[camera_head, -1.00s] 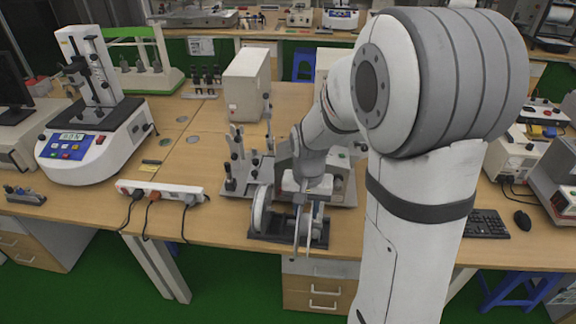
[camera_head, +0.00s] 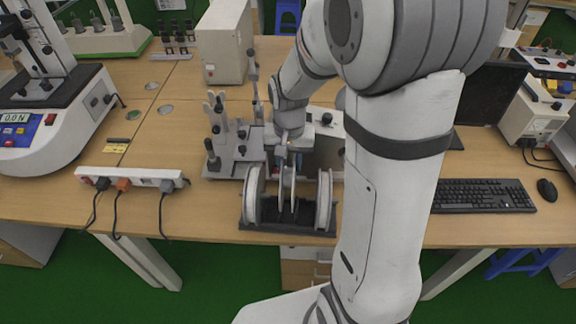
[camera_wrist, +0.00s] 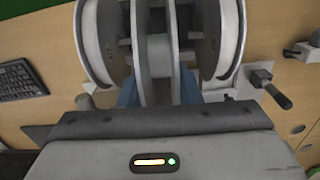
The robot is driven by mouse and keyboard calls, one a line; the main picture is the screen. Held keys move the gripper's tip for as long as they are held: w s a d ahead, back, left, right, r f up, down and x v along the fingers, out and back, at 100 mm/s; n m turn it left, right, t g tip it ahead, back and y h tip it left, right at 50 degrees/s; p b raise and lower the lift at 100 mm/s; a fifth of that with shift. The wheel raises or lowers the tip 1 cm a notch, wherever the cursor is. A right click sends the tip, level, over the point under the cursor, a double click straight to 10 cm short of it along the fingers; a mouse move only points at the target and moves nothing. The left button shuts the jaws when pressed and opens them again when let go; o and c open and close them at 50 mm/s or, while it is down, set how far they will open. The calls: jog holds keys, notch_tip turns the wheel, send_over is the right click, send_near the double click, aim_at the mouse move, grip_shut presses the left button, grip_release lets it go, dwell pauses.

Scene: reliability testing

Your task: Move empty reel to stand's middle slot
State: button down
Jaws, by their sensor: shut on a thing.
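The stand (camera_head: 290,238) is a dark base at the table's front edge. A pale reel (camera_head: 253,196) stands at its left end and another (camera_head: 324,200) at its right end. My gripper (camera_head: 288,160) is above the middle, shut on the thin-looking empty reel (camera_head: 287,190), which is upright between the other two. In the wrist view, this held reel (camera_wrist: 155,55) sits between my blue fingertips (camera_wrist: 158,92), with a reel on each side. I cannot tell whether it rests in the middle slot; its underside is hidden.
A device with levers and black knobs (camera_head: 228,145) stands just behind the stand. A white power strip (camera_head: 132,178) with plugs lies to the left. A keyboard (camera_head: 483,196) and mouse (camera_head: 547,190) lie to the right. The table between strip and stand is clear.

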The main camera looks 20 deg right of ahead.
jog(key=shift+w+f+b, duration=0.25)
jog(key=shift+f+b, duration=0.1)
jog(key=shift+f, duration=0.4)
jog(key=shift+f+b, duration=1.2)
jog(key=shift+f, duration=0.45)
jog(key=shift+s, duration=0.15)
jog(key=shift+f+b, duration=0.7)
jog(key=shift+f, duration=0.3)
jog(key=shift+f+b, duration=0.65)
jog(key=shift+f, duration=0.2)
